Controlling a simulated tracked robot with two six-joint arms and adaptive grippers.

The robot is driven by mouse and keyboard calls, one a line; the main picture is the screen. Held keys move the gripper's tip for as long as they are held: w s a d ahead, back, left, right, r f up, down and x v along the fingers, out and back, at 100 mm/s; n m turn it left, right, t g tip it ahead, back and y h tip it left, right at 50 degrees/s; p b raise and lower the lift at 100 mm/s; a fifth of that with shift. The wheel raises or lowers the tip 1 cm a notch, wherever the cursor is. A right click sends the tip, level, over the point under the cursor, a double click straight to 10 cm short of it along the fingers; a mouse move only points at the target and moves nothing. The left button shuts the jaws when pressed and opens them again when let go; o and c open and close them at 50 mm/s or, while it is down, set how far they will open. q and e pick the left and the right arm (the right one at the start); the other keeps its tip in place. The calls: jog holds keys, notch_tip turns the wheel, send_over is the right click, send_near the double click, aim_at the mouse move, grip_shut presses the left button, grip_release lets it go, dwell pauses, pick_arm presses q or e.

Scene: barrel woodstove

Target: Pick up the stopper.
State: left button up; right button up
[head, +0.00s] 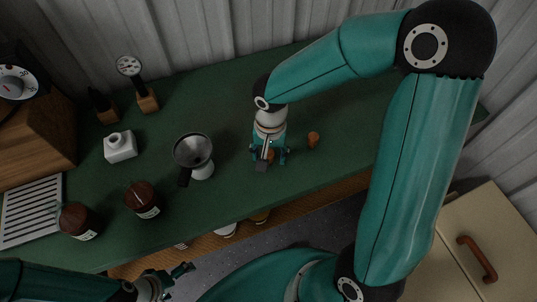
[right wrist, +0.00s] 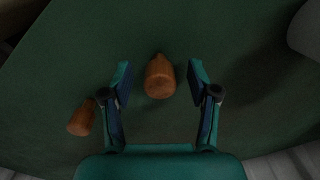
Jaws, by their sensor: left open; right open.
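Two small brown, wood- or cork-like stopper-shaped pieces are on the green tabletop; I cannot tell them apart by kind. One stopper (right wrist: 160,77) is between the open fingers of my right gripper (right wrist: 159,68), with a gap on each side. In the head view my right gripper (head: 268,158) points down over it and partly hides it. The other brown piece (head: 313,138) is just right of that gripper; it also shows outside the left finger in the right wrist view (right wrist: 82,118). My left gripper (head: 174,278) is open and empty, below the table's front edge.
A metal funnel-like vessel with a dark handle (head: 194,155) stands left of my right gripper. The tabletop behind is clear.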

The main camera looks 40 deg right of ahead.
jog(key=shift+f, duration=0.65)
jog(key=c, duration=0.9)
jog(key=shift+r, duration=0.1)
jog(key=shift+c, duration=0.2)
